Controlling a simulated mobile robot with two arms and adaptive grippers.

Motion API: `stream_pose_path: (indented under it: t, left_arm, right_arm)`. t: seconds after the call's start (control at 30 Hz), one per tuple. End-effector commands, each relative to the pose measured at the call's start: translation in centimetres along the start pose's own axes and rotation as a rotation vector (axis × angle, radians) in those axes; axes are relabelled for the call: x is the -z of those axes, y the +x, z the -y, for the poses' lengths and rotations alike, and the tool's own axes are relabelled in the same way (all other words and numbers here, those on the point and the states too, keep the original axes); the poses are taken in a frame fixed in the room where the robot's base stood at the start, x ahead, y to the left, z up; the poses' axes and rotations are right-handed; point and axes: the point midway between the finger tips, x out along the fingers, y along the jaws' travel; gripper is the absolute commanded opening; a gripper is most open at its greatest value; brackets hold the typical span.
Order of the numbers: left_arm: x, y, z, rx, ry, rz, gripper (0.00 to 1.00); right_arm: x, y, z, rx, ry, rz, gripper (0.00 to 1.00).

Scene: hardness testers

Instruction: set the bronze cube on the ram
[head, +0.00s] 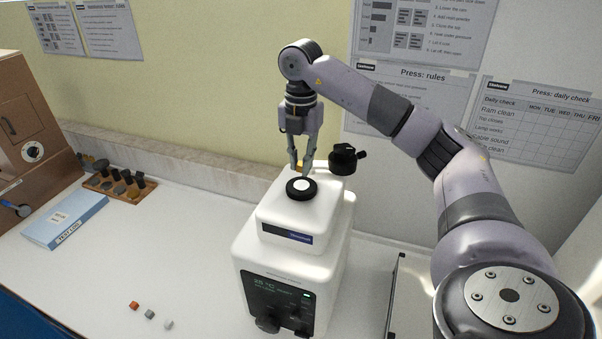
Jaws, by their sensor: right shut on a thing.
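My right gripper (299,169) comes down over the white press (290,245) from above. It is shut on a small bronze-gold cube (299,166), which shows only partly between the fingertips. The ram (301,187), a black round piece with a white top face, sits on top of the press. In the picture the held cube is just above and behind the ram's white face, apart from it. The exact height of the cube over the ram is hard to tell. My left gripper is out of view.
Red-orange (133,305), grey (150,314) and whitish (168,325) cubes lie on the bench at the front left. A black knob (343,158) stands close right of the gripper. A blue binder (65,219) and a wooden rack (120,187) are at left.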

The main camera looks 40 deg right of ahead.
Motion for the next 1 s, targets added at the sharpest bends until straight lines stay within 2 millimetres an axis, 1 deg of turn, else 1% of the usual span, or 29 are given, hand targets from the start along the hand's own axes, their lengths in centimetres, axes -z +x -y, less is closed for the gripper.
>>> stream_pose_path:
  t: [0.07,0.2,0.3,0.67,0.7,1.0]
  left_arm:
    - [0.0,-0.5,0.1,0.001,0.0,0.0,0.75]
    - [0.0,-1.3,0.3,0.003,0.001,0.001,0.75]
    - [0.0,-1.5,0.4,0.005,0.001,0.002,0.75]
    - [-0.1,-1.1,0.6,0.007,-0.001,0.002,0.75]
    - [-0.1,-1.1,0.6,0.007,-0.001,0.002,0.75]
    - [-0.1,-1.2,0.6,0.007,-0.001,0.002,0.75]
  right_arm:
    - [0.0,0.7,0.2,0.005,0.001,-0.001,0.0]
    - [0.0,2.7,0.1,0.006,0.001,-0.003,0.0]
    - [0.0,3.7,0.1,0.003,0.0,-0.002,0.0]
    - [0.0,4.2,0.1,0.001,0.0,-0.001,0.0]
    - [0.0,4.3,0.1,0.001,0.0,-0.001,0.17]
    - [0.0,4.2,0.1,0.001,0.0,-0.001,0.36]
